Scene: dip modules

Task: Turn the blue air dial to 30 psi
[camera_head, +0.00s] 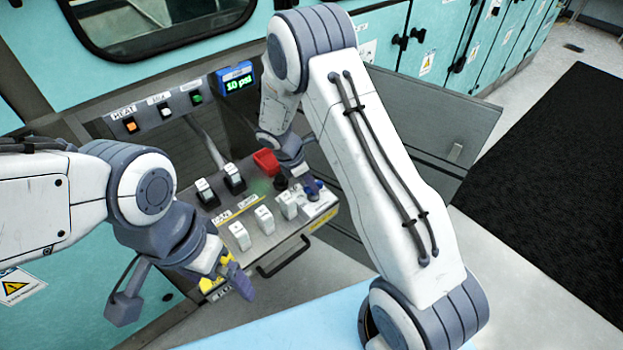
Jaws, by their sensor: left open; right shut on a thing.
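The blue air dial (318,184) is at the right end of the control panel, mostly hidden by my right gripper (311,190). My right gripper is shut on the dial from above. A small blue-framed display (237,84) above the panel reads 10 psi in green. My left gripper (184,292) is open and empty in front of the panel's left end. Its two fingers are spread wide apart.
The panel (262,246) carries several white rocker switches, two black-based switches (234,175), a red part (266,162) and a front handle (283,258). Orange, white and green indicators (163,108) sit above. A blue surface (290,330) lies in front.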

